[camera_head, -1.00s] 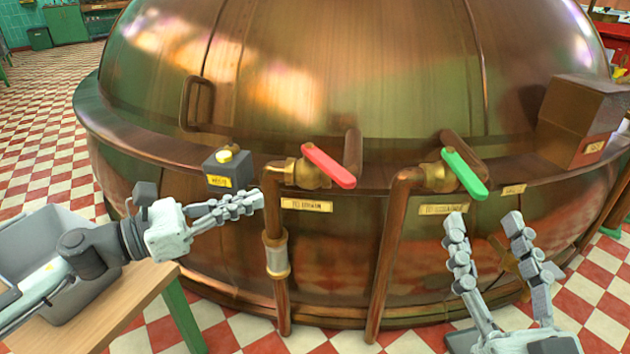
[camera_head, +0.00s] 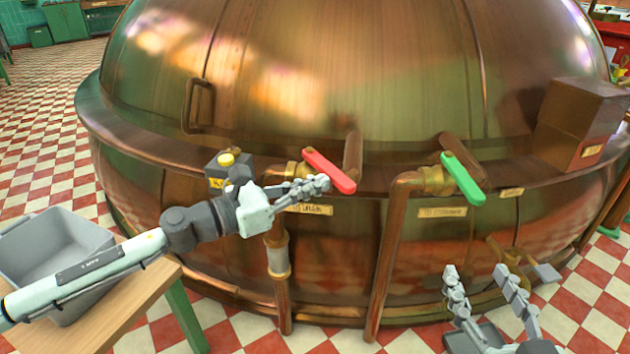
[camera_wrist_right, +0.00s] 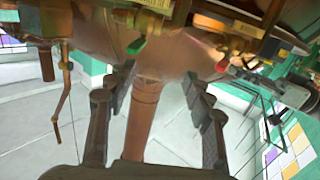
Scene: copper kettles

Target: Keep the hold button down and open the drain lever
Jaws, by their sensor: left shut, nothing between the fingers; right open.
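The hold button is a yellow cap (camera_head: 226,159) on a dark box on the kettle's rim, in the head view. The red lever (camera_head: 328,170) sits on a brass valve above a label that seems to read "to drain". My left gripper (camera_head: 326,184) is shut and empty. Its fingers overlap the lower edge of the red lever in the picture; I cannot tell whether they touch. Its wrist partly hides the button box, and the cap is not under the fingers. My right gripper (camera_head: 478,270) is open and empty, low at the right; its fingers also show in the right wrist view (camera_wrist_right: 155,85).
A green lever (camera_head: 463,178) on a second valve stands to the right, above another label. Copper pipes (camera_head: 388,260) run down from both valves. A grey bin (camera_head: 88,236) stands on a wooden table at the left. A copper box (camera_head: 580,118) sits on the rim at right.

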